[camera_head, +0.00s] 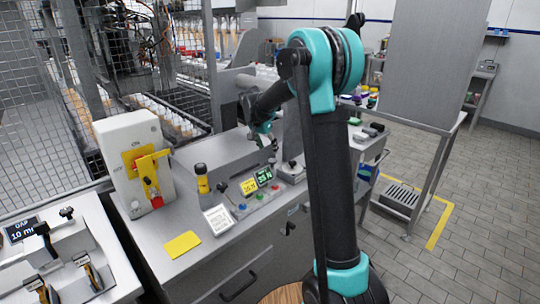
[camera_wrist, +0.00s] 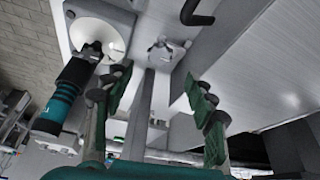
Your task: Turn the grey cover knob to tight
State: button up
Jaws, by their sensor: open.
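In the wrist view, a small light-grey lobed knob (camera_wrist: 165,46) sits on a pale machine face, above the space between my fingers. Which way it is turned cannot be told. A second grey knob-like part (camera_wrist: 93,50) sits on a white round disc to its left; I cannot tell for sure which one is the cover knob. My gripper (camera_wrist: 158,98) is open and empty, its green-padded fingers apart and short of both parts. In the head view my gripper (camera_head: 266,142) hangs over the grey bench machine; the knob cannot be made out there.
A teal-and-black cylinder (camera_wrist: 66,92) is close to my left finger in the wrist view. A black bent handle (camera_wrist: 196,12) is at the top.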

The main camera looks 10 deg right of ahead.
jog(key=shift+v, duration=2.4)
jog(key=s+d+f+n+y, duration=0.1)
jog(key=s+f, duration=0.4)
jog(key=s, duration=0.7)
jog(key=s+d+f+n+y, duration=0.1)
jog(key=s+d+f+n, duration=0.3)
jog(key=s, duration=0.9)
jog(key=s+d+f+n+t+y, duration=0.1)
jog(key=s+f, duration=0.5)
jog(key=s, duration=0.7)
jog(key=d+n, duration=0.1)
jog(key=n, duration=0.1)
jog(key=shift+d+n, duration=0.4)
